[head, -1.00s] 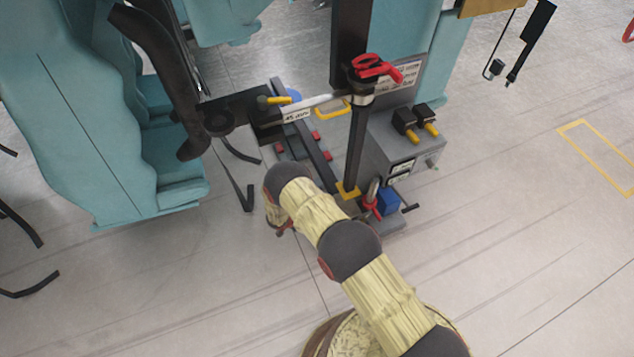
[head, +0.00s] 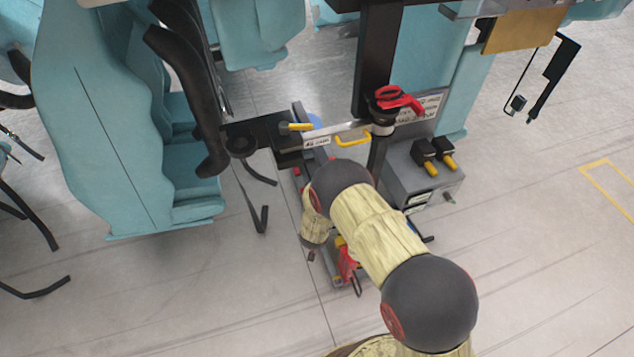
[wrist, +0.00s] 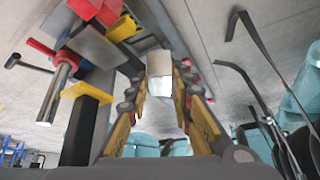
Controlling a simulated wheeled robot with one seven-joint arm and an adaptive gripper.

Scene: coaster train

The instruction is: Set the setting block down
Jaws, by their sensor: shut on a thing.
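In the wrist view a small silver-grey block (wrist: 160,66), which I take to be the setting block, sits between the fingertips of my gripper (wrist: 161,82). The gripper is shut on it, with a finger on each side. Pale floor and grey metal plate show around the block. I cannot tell whether its far end touches anything. In the head view my own arm hides the block and most of the gripper, low beside the dark post with the grey control box.
The grey control box (head: 398,180) with yellow-tipped plugs stands right of the arm. Teal seats (head: 95,130) are at left. A red-handled tool (head: 347,264) is close by the arm. Open floor lies at right.

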